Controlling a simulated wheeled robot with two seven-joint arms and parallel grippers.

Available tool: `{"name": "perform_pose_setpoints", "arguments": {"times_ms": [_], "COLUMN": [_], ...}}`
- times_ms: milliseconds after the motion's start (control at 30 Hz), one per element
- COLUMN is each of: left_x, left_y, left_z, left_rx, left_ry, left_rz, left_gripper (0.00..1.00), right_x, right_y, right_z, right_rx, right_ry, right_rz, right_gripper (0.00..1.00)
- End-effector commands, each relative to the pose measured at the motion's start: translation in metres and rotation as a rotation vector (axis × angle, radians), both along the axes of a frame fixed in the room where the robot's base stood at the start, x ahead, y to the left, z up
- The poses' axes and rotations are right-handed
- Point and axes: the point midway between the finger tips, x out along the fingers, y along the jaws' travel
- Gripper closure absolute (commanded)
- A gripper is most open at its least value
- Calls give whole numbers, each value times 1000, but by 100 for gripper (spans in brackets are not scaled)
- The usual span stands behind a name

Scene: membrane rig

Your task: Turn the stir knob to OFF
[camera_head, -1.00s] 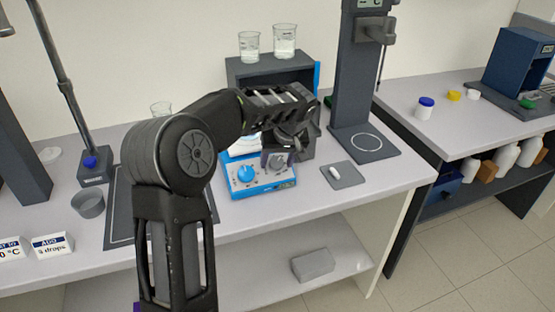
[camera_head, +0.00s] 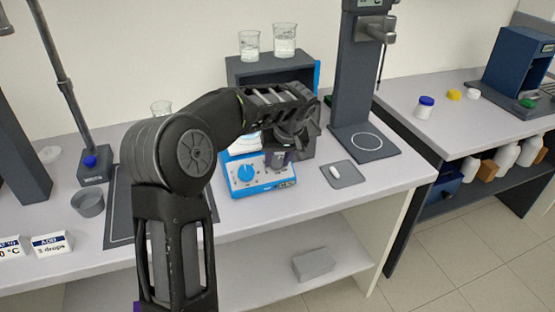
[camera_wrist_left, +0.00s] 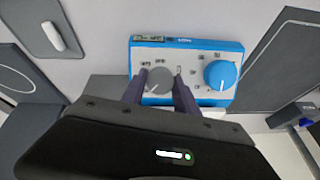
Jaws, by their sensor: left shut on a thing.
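The blue and white stirrer unit stands on the bench, its front panel (camera_head: 262,185) facing me. It has a blue knob (camera_head: 246,173) on the left and a grey knob on the right. My left gripper (camera_head: 278,159) is at the grey knob and covers most of it in the head view. In the left wrist view, the gripper's two fingers (camera_wrist_left: 159,84) are on either side of the grey knob (camera_wrist_left: 159,79), shut on it. Its white pointer mark slants toward the lower left of that picture. The blue knob (camera_wrist_left: 220,75) is apart from the fingers. The panel lettering is too small to read surely. My right gripper is out of view.
A dark stand (camera_head: 364,145) is right of the stirrer, with a small grey pad (camera_head: 344,175) bearing a white stir bar in front. A dark cabinet (camera_head: 240,70) with beakers on top is behind. A grey cup (camera_head: 88,204) stands at the left.

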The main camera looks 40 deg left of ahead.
Motion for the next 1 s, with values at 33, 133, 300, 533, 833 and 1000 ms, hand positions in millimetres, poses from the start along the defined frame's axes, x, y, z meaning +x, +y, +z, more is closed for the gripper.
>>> {"name": "perform_pose_setpoints", "arguments": {"times_ms": [33,133,300,533,833,1000], "left_x": [0,0,0,0,-1,-2], "left_y": [0,1,1,1,1,1], "left_z": [-1,-2,-4,-5,-4,-3], "left_rx": [-2,-9,-36,-90,-174,-214], "left_ry": [-5,-19,-58,-136,-256,-310], "left_rz": [7,29,94,232,443,544], "left_gripper": [100,100,100,100,100,100], "right_x": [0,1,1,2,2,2], "right_y": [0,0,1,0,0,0], "right_z": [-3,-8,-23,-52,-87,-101], "right_rx": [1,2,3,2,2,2], "right_ry": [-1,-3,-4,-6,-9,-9], "right_rz": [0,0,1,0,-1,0], "right_gripper": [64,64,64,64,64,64]}}
